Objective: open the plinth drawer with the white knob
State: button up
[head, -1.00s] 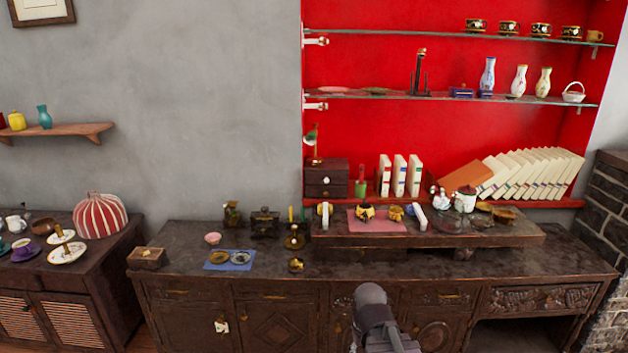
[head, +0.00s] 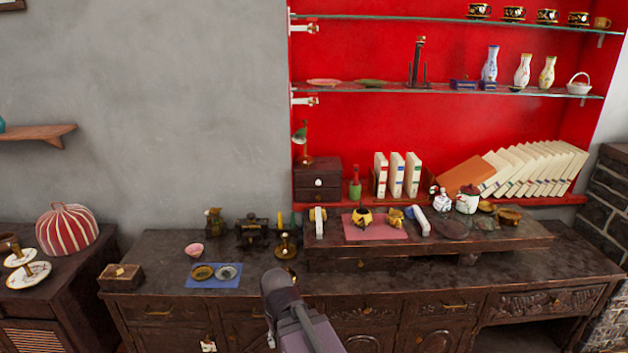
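A small dark wooden chest (head: 318,180) with two stacked drawers stands at the left end of the red alcove's bottom shelf. A white knob (head: 319,183) shows on its front, and the drawers look shut. A long raised plinth (head: 480,240) stands on the dark sideboard in front of the alcove. Its shadowed front has a small knob (head: 361,263), too dark to tell its colour. I see no open drawer. Part of my arm rises from the bottom middle in front of the sideboard. My gripper's fingers do not show.
The sideboard top (head: 160,262) holds a wooden box (head: 121,278), a blue mat (head: 213,275) with small dishes, and brass pieces (head: 286,246). Cups, a pink mat (head: 374,231) and a white jar (head: 467,200) crowd the plinth. Books (head: 530,172) lean behind.

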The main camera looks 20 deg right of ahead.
aim_at(304, 179)
jog(key=z, duration=0.2)
jog(key=i, duration=0.95)
jog(key=z, duration=0.55)
